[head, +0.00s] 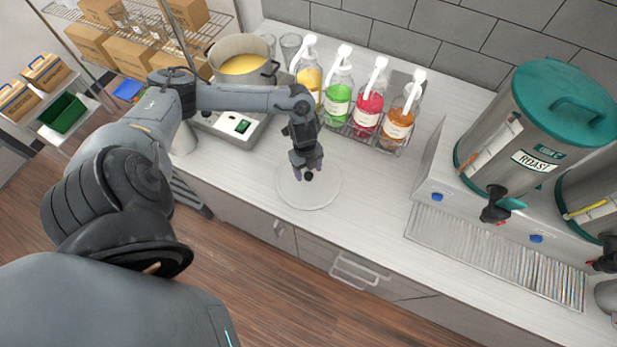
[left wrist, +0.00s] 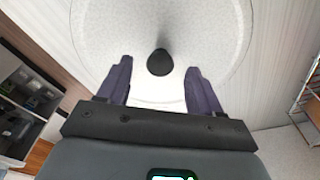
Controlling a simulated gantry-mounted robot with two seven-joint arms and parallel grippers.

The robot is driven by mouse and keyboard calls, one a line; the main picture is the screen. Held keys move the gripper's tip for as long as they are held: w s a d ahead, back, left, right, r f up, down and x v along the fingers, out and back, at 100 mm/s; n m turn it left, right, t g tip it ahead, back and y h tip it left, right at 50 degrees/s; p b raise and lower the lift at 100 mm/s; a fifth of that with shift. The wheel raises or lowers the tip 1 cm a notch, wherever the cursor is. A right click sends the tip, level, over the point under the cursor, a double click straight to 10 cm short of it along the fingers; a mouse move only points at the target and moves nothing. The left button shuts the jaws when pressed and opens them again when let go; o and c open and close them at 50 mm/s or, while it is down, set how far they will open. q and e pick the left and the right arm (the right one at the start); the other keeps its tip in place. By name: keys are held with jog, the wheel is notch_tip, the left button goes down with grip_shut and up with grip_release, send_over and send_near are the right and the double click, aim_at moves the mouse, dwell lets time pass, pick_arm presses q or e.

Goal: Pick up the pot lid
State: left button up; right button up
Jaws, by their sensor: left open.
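The pot lid (head: 325,190) is a round, pale disc with a small black knob. It lies flat on the white counter in front of the syrup bottles. In the left wrist view the lid (left wrist: 215,30) fills the upper middle, with its black knob (left wrist: 160,62) between the two fingers. My left gripper (head: 308,174) is over the lid at the knob, pointing down. Its fingers are open, with a gap on each side of the knob in the left wrist view (left wrist: 160,85). My right gripper is not in view.
A pot of yellow liquid (head: 243,57) stands on a cooker behind my left forearm. Several pump bottles (head: 338,97) stand behind the lid. A large drink dispenser (head: 536,125) with a drip tray (head: 490,257) is on the right. Counter between lid and dispenser is clear.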

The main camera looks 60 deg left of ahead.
pick_arm(q)
jog(key=shift+d+f, duration=0.15)
jog(key=shift+f, duration=0.8)
grip_shut()
jog(key=shift+r, duration=0.15)
